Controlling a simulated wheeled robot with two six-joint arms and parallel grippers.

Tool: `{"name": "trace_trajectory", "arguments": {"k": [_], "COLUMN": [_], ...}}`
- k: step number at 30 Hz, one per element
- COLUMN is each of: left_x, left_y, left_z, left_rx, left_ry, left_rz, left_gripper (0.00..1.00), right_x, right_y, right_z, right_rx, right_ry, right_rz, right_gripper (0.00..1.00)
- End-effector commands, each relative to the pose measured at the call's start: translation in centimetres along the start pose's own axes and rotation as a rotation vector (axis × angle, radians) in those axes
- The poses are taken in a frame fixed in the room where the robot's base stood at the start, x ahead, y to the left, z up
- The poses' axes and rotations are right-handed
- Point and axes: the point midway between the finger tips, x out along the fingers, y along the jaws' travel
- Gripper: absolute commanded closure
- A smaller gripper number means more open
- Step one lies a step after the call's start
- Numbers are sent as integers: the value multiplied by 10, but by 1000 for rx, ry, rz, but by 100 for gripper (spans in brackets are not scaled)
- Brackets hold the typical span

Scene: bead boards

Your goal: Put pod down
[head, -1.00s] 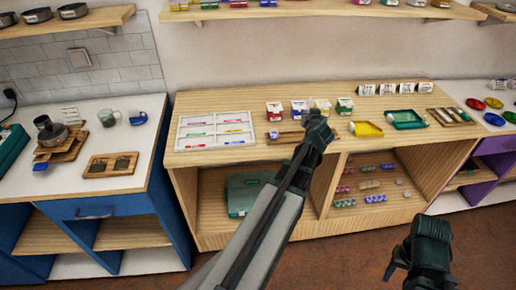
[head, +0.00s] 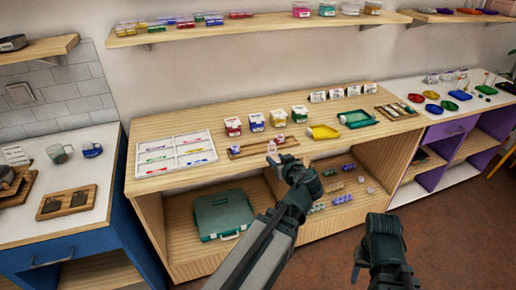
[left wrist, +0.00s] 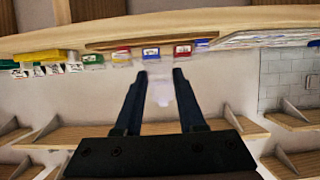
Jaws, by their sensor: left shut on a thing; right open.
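A small pale, translucent pod (left wrist: 159,90) is between the fingers of my left gripper (left wrist: 160,76) in the left wrist view. In the head view my left gripper (head: 273,160) is shut on it, by the wooden counter's front edge, in front of a long wooden board (head: 250,150). The pod shows there as a small pale, pinkish piece (head: 271,148) at the fingertips. I cannot tell whether it touches the board. My right gripper (head: 359,262) is open and empty, low in front of the shelf unit.
Several labelled boxes (head: 256,122) stand behind the board.

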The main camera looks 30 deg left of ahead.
Motion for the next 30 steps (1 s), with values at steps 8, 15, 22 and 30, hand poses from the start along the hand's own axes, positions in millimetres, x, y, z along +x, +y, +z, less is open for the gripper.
{"name": "trace_trajectory", "arguments": {"k": [8,15,22,30], "left_x": [65,117,138,144], "left_y": [0,-2,-4,-4], "left_z": [-19,-35,-42,-44], "left_rx": [-2,0,1,1], "left_ry": [-1,-1,-1,-1], "left_rz": [-5,-2,1,0], "left_gripper": [100,100,100,100], "right_x": [7,12,13,14], "right_y": [-1,-1,-1,-1], "right_z": [0,-1,-1,-1], "right_rx": [0,0,0,0], "right_ry": [0,0,0,0], "right_rz": [0,0,0,0], "right_gripper": [50,50,50,50]}}
